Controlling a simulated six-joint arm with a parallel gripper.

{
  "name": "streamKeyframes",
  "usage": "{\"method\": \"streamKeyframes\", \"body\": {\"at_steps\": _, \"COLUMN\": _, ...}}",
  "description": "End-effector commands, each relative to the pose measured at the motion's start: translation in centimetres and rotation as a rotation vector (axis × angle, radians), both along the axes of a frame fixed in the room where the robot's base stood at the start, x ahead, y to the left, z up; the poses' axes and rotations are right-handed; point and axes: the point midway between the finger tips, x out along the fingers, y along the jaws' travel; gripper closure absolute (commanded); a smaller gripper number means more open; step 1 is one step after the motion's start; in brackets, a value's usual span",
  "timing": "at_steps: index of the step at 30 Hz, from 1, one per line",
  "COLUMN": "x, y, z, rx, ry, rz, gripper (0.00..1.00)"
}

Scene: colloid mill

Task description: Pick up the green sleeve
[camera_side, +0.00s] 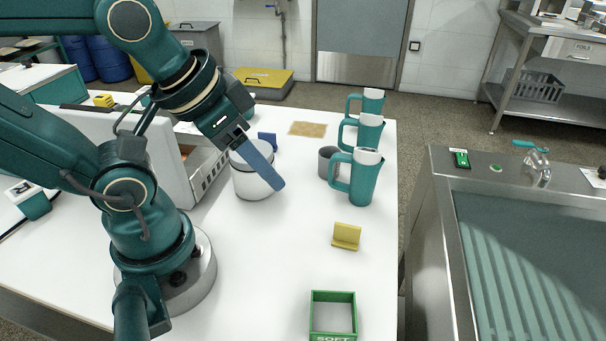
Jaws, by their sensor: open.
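No piece in view is clearly a green sleeve. A green square frame marked SOFT (313,312) stands at the front edge of the white table; I cannot tell whether it is the sleeve. My gripper (277,184) points down and to the right in front of a white pot (244,187), well behind and to the left of the green frame. Its blue fingers overlap in this view, so the gap between them is hidden. Nothing shows held at their tips. The gripper covers part of the pot.
Three teal jugs (364,180) stand in a row along the table's right side, beside a grey cup (327,163). A yellow holder (346,236) sits between the jugs and the green frame. A steel sink (437,225) is right of the table. The front middle is clear.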

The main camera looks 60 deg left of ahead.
Motion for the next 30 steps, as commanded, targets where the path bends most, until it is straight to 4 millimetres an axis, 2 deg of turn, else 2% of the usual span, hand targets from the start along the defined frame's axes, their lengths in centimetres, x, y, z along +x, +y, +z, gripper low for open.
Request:
{"method": "streamKeyframes", "body": {"at_steps": 2, "x": 0.0, "y": 0.0, "z": 0.0, "rx": 0.000, "ry": 0.000, "rz": 0.000, "gripper": 0.50}}
{"method": "streamKeyframes", "body": {"at_steps": 3, "x": 0.0, "y": 0.0, "z": 0.0, "rx": 0.000, "ry": 0.000, "rz": 0.000, "gripper": 0.42}}
{"method": "streamKeyframes", "body": {"at_steps": 5, "x": 0.0, "y": 0.0, "z": 0.0, "rx": 0.000, "ry": 0.000, "rz": 0.000, "gripper": 0.19}}
{"method": "streamKeyframes", "body": {"at_steps": 6, "x": 0.0, "y": 0.0, "z": 0.0, "rx": 0.000, "ry": 0.000, "rz": 0.000, "gripper": 0.04}}
{"method": "streamKeyframes", "body": {"at_steps": 7, "x": 0.0, "y": 0.0, "z": 0.0, "rx": 0.000, "ry": 0.000, "rz": 0.000, "gripper": 0.00}}
{"method": "streamKeyframes", "body": {"at_steps": 14, "x": 0.0, "y": 0.0, "z": 0.0, "rx": -0.002, "ry": 0.001, "rz": 0.004, "gripper": 0.00}}
{"method": "streamKeyframes", "body": {"at_steps": 17, "x": -0.5, "y": -0.6, "z": 0.1, "rx": -0.050, "ry": 0.027, "rz": 0.034, "gripper": 0.00}}
{"method": "streamKeyframes", "body": {"at_steps": 23, "x": -0.9, "y": -3.8, "z": 0.2, "rx": -0.250, "ry": 0.227, "rz": 0.127, "gripper": 0.00}}
{"method": "streamKeyframes", "body": {"at_steps": 30, "x": -0.6, "y": -7.9, "z": -0.3, "rx": -0.473, "ry": 0.584, "rz": 0.260, "gripper": 0.00}}
